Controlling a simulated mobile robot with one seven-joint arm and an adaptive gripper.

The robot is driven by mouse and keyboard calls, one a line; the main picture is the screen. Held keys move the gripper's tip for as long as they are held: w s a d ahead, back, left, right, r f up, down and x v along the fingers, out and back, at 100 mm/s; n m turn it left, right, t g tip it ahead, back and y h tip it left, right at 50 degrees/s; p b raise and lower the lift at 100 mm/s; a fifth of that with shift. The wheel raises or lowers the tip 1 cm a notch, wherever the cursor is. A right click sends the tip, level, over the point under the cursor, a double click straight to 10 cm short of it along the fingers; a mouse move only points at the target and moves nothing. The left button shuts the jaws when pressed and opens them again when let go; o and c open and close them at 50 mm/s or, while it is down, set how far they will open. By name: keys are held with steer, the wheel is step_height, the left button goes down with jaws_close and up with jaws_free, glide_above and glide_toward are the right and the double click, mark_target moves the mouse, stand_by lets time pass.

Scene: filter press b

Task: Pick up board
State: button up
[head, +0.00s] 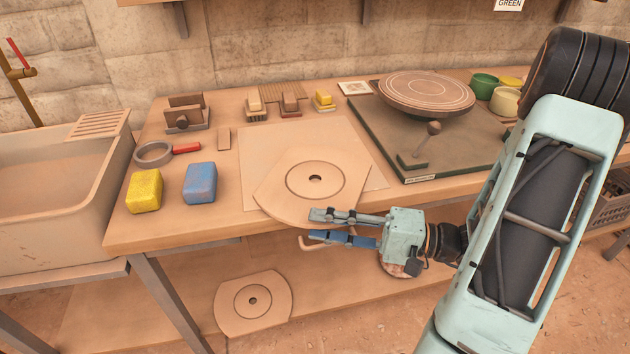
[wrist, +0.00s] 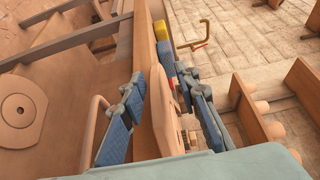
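A tan board (head: 285,193) with a round centre hole lies on the work table, its near edge overhanging the table's front edge. My gripper (head: 312,226) is at that near edge, with one finger above the board's level and the other below. In the wrist view the fingers (wrist: 160,128) are spread apart, with the board (wrist: 161,95) seen nearly edge-on between them. A gap shows beside the lower finger; contact at the upper finger is unclear. A second, similar board (head: 270,303) lies on the lower shelf.
A yellow block (head: 144,192) and a blue block (head: 199,183) stand left of the board. A round turntable (head: 427,90) stands on a green base at the back right. A sink (head: 60,200) is at the left. A curved handle (head: 305,243) shows under the table edge.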

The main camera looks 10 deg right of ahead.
mark_target(275, 217)
steer(key=x, duration=0.5)
steer(key=shift+w+f+b, duration=0.3)
steer(key=shift+w+f, duration=0.05)
steer(key=shift+w, duration=0.05)
jaws_close()
